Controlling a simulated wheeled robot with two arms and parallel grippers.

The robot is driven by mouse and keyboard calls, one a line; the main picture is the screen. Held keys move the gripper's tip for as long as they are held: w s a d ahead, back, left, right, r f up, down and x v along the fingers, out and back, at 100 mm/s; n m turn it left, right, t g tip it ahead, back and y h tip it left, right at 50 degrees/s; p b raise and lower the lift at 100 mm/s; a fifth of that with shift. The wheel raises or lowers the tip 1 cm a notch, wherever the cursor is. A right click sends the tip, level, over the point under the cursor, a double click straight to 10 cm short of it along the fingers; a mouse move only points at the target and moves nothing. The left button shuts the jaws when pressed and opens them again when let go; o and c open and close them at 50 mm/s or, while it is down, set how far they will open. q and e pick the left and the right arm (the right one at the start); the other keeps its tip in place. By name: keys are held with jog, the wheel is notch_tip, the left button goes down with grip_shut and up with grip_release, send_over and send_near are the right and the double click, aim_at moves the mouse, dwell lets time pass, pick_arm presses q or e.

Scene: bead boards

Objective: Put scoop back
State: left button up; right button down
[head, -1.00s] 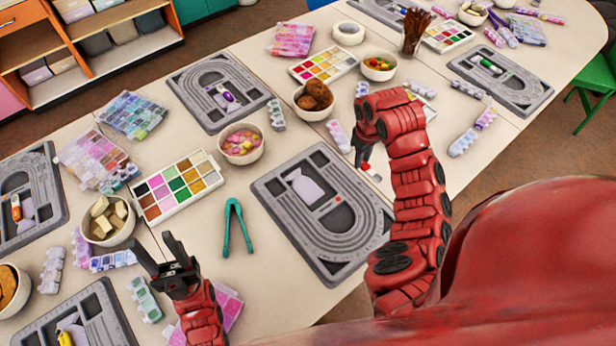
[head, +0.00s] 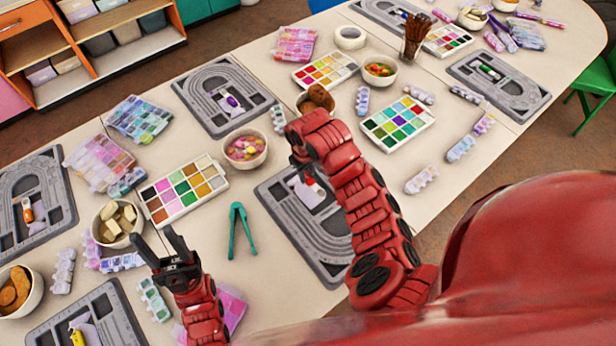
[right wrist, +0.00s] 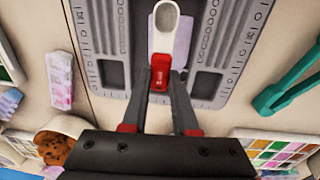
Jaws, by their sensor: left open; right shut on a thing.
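A small scoop with a white bowl and red handle (right wrist: 159,76) is gripped at its handle by my right gripper (right wrist: 160,82). The scoop lies over a pale purple patch (right wrist: 184,45) on a grey bead board (right wrist: 105,35); I cannot tell whether it touches. In the head view the same board (head: 330,262) is partly hidden by my right arm, and the red handle (head: 311,184) shows near the patch. My left gripper (head: 160,244) is open and empty at the lower left, above the table, apart from the board.
Teal tongs (head: 237,230) lie left of the board.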

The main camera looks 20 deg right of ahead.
aim_at(308, 178)
notch_tip(308, 178, down, 3)
jog(key=shift+d+r+p, duration=0.1)
jog(key=shift+d+p, duration=0.05)
jog(key=shift+p, duration=0.4)
jog(key=shift+f, duration=0.25)
jog(key=shift+f+b, duration=0.3)
jog(key=shift+b, duration=0.05)
jog(key=c, duration=0.7)
grip_release()
jog(key=shift+r, duration=0.1)
